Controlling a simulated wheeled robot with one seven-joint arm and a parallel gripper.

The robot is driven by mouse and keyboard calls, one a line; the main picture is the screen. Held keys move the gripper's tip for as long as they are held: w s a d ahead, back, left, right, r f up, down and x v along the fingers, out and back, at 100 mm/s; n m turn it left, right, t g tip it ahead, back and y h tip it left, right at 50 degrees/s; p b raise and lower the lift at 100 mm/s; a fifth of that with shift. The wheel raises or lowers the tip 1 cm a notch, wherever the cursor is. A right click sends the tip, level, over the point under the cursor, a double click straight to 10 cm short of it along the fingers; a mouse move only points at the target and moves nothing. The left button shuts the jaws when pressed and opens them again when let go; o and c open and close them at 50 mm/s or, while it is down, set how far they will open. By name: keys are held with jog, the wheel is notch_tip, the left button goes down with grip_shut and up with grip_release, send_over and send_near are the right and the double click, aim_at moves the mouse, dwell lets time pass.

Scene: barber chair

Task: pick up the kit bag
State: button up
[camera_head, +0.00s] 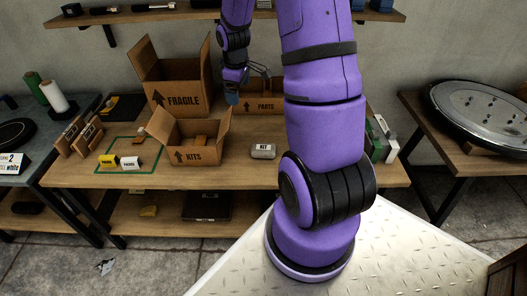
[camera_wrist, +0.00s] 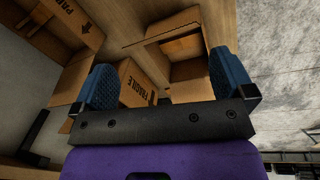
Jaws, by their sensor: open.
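The kit bag (camera_head: 263,151) is a small grey pouch with a white label reading "KIT". It lies on the wooden workbench (camera_head: 240,178), right of the "KITS" box (camera_head: 195,152), apart from it. My gripper (camera_head: 248,86) hangs above the back of the bench, between the "FRAGILE" box and the "PARTS" box, behind and above the bag. Its two blue finger pads stand wide apart with nothing held between them in the wrist view (camera_wrist: 163,82). I cannot make out the bag in the wrist view.
Yellow and white blocks (camera_head: 130,163) sit inside a green outline at left. My arm crosses the bench right of the bag. Bare wood lies in front of the bag.

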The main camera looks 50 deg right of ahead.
jog(key=s+d+f+n, duration=0.1)
jog(key=d+f, duration=0.2)
jog(key=f, duration=0.4)
jog(key=s+d+f, duration=0.1)
jog(key=d+f, duration=0.2)
jog(key=f, duration=0.4)
jog(key=n+g+y, duration=0.1)
send_over(263, 147)
notch_tip(263, 147, down, 11)
jog(key=shift+s+a+r, duration=0.15)
jog(key=shift+r, duration=0.05)
jog(key=shift+f, duration=3.25)
jog(key=shift+c, duration=0.5)
jog(key=c, duration=0.8)
jog(key=shift+r, duration=0.1)
jog(key=shift+c, duration=0.2)
